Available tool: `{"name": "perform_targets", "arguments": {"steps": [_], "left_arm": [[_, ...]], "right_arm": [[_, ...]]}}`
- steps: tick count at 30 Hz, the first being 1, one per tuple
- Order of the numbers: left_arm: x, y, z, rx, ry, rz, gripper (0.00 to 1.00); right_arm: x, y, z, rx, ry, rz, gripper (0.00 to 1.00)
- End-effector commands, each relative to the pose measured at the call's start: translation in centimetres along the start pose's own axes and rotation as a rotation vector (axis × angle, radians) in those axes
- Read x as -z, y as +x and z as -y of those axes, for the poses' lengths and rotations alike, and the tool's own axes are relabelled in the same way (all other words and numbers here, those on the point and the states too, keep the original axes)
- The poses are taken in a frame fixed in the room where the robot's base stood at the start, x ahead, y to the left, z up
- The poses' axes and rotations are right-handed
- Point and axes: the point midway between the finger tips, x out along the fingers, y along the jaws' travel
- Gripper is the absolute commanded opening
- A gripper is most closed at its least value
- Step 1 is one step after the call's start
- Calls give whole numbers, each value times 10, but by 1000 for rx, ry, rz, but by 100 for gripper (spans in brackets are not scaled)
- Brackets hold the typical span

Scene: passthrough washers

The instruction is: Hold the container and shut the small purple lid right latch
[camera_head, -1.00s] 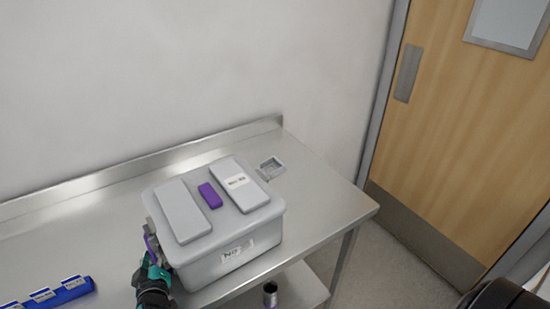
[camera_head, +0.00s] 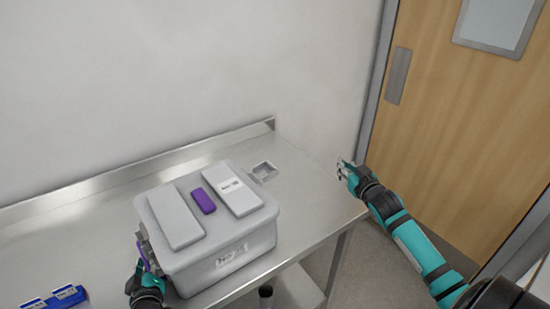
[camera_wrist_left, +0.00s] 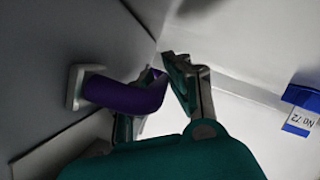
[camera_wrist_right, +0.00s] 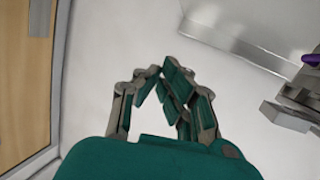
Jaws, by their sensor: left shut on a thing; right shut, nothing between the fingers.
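The grey container (camera_head: 220,255) stands on the metal table with its lid (camera_head: 150,205) on. A small purple piece (camera_head: 203,201) lies on the lid between two pale raised panels. My left gripper (camera_head: 146,268) is at the container's left side, shut on a purple handle, which shows in the left wrist view (camera_wrist_left: 125,95). My right gripper (camera_head: 345,167) is shut and empty in the air by the table's right edge, apart from the container. In the right wrist view, a grey fitting with a purple part (camera_wrist_right: 312,60) shows at the right edge. The right latch's state cannot be made out.
Blue labelled holders (camera_head: 55,298) lie at the front left. A wall stands behind, and a wooden door (camera_head: 440,130) is at the right.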

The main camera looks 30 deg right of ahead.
Motion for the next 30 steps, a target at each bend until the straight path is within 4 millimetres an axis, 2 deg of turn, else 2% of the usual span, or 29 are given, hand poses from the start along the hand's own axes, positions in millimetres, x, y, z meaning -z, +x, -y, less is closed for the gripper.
{"name": "perform_targets", "arguments": {"steps": [1,3,6,9,13,17,20,30], "left_arm": [[0,0,2,3,-1,0,0],[0,0,2,4,-1,0,0],[0,0,2,4,-1,0,0],[0,0,2,4,-1,0,0],[0,0,2,5,-1,0,0],[0,0,3,5,0,0,0],[0,0,3,5,0,0,0],[0,0,3,6,0,0,0]], "right_arm": [[28,-5,29,57,-19,-13,0],[56,-17,66,133,-45,-12,0],[83,-38,111,229,-87,-5,0],[98,-58,142,302,-125,4,0],[106,-73,164,354,-155,12,0],[108,-70,172,368,-162,16,0],[108,-57,177,368,-161,14,0],[105,10,202,366,-159,14,0]]}}
